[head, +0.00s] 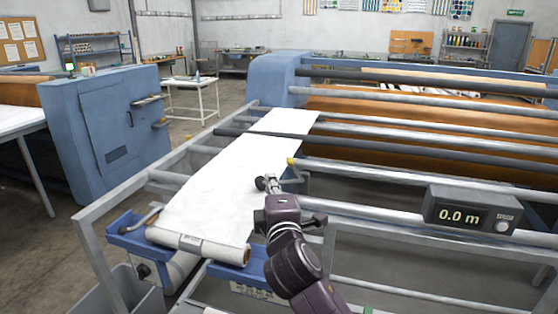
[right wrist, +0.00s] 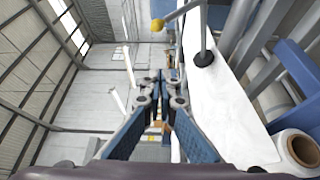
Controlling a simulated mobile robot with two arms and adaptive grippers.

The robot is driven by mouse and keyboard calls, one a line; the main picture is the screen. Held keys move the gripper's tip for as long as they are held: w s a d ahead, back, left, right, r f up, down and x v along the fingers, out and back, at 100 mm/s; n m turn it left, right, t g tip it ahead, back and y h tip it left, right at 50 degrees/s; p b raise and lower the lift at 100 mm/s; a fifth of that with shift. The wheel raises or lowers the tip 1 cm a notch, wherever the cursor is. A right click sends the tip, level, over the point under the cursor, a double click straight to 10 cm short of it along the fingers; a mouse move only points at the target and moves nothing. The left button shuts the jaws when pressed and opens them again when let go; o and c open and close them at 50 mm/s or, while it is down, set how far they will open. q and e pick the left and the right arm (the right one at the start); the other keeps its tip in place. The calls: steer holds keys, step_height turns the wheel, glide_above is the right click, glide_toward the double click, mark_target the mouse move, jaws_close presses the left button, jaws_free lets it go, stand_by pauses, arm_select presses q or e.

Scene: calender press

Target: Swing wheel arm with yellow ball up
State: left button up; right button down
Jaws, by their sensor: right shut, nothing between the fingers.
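The yellow ball (head: 291,161) sits on the end of a thin grey rod, the wheel arm, at the right edge of the white sheet (head: 215,185). In the right wrist view the ball (right wrist: 157,25) is at the top. There, a dark wheel (right wrist: 204,59) on a grey rod appears over the white sheet (right wrist: 215,100); I cannot tell whether it touches. My right gripper (head: 267,183) is shut and empty, in front of and to the left of the ball, apart from it. Its closed fingers (right wrist: 163,88) show below the ball in the wrist view. My left gripper is not in view.
Steel rollers (head: 400,188) cross the machine to the right. A display box (head: 470,213) reading 0.0 m sits there. A sheet roll (head: 197,246) is at the near end. A blue cabinet (head: 113,130) stands at left.

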steer(key=w+a+r+p, duration=0.1)
steer(key=w+p, duration=0.3)
steer(key=w, duration=0.5)
arm_select(q)
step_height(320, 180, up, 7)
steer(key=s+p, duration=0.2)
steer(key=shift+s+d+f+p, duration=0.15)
steer(key=shift+p, duration=0.15)
arm_select(e)
steer(key=d, duration=0.2)
steer(key=s+d, duration=0.1)
steer(key=d, duration=0.1)
steer(key=shift+s+f, duration=0.15)
steer(key=shift+a, duration=0.15)
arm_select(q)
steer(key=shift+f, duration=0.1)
